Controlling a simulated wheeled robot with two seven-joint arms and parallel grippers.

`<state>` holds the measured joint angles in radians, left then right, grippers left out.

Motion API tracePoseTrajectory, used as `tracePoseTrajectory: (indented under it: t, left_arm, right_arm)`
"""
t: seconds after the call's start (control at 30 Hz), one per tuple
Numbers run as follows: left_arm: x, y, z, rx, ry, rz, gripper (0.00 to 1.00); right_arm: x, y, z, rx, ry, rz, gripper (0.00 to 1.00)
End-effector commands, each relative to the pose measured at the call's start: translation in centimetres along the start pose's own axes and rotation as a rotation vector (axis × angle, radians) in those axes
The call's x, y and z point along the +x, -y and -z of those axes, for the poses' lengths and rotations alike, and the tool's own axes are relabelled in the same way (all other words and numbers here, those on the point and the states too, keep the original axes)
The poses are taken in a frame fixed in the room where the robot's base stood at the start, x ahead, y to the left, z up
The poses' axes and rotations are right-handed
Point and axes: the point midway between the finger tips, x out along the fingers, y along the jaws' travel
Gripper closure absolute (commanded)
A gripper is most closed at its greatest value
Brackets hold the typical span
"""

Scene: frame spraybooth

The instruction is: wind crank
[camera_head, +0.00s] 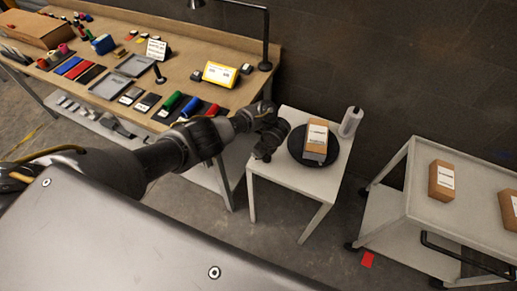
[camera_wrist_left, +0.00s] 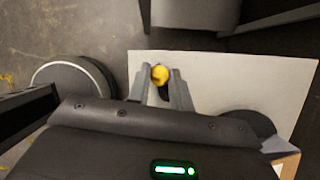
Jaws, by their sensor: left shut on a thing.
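A round yellow knob (camera_wrist_left: 159,74), which looks like the crank's grip, sits between the fingertips of my left gripper (camera_wrist_left: 161,88) in the left wrist view. The gripper is shut on it. In the head view my left gripper (camera_head: 270,138) is over the left side of a small white table (camera_head: 285,182) and hides the knob and most of the crank. A black round turntable (camera_head: 297,156) is right beside the gripper, with a labelled cardboard box (camera_head: 315,145) standing on it. The turntable's dark edge (camera_wrist_left: 250,121) also shows in the left wrist view. My right gripper is not in view.
A workbench (camera_head: 215,45) with tools and coloured items is at the left, with a lamp (camera_head: 267,40). A grey cart (camera_head: 430,215) with boxes is at the right. Floor is clear between table and cart.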

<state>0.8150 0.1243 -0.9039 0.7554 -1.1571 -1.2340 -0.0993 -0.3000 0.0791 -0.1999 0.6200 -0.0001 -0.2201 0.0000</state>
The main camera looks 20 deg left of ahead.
Motion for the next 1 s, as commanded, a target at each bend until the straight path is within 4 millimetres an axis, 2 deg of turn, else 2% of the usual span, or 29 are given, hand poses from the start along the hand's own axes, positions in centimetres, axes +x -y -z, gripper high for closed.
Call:
tracePoseTrajectory:
  t: [0.3, 0.77, 0.8, 0.93, 1.0]
  left_arm:
    - [-0.03, -0.28, 0.31, -0.082, -0.001, -0.037, 1.00]
    - [-0.04, -0.30, 0.35, -0.093, -0.002, -0.041, 1.00]
    - [-0.04, -0.30, 0.35, -0.093, -0.002, -0.041, 0.76]
    - [-0.05, -0.28, 0.34, -0.093, -0.001, -0.040, 0.59]
    - [-0.07, -0.26, 0.33, -0.093, -0.001, -0.040, 0.58]
  right_arm:
    - [0.01, -0.16, -0.03, -0.001, 0.000, -0.002, 1.00]
    - [0.01, -0.16, -0.02, -0.001, 0.000, -0.002, 1.00]
    - [0.01, -0.16, -0.02, -0.001, 0.000, -0.002, 1.00]
    - [0.01, -0.15, -0.02, -0.001, 0.000, -0.002, 1.00]
    - [0.01, -0.14, -0.02, -0.001, 0.000, -0.002, 1.00]
